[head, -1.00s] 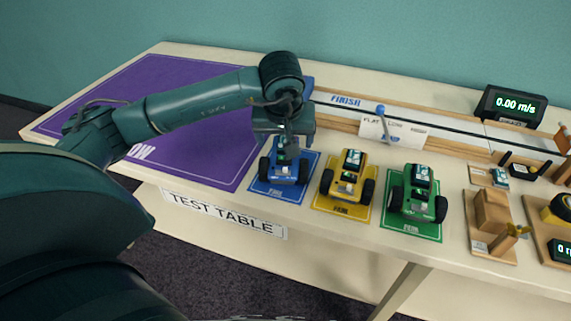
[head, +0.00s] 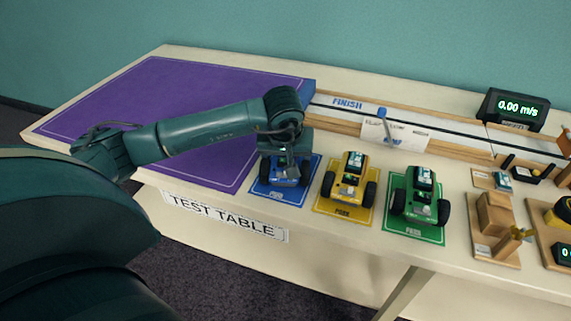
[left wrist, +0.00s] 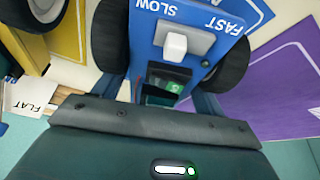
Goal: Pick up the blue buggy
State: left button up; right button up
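The blue buggy (head: 278,180) stands on its blue mat (head: 262,188) at the table's front edge, partly hidden under my left gripper (head: 288,158). In the left wrist view the buggy's blue plate (left wrist: 195,22), marked SLOW and FAST, a light switch block and dark wheels fill the upper middle. My left gripper's fingers (left wrist: 172,92) are apart, one on each side of the buggy's narrow body. I see no clear grip on it. My right gripper is in neither current view.
A yellow buggy (head: 350,182) and a green buggy (head: 419,195) stand on mats to the right. A purple mat (head: 190,95) lies at left. The track (head: 345,120) with a blue-topped lever (head: 382,112) runs behind. Wooden blocks (head: 495,213) stand further right.

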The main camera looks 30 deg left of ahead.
pick_arm(q)
jog(key=c, duration=0.7)
jog(key=shift+o, duration=0.2)
jog(key=shift+r, duration=0.1)
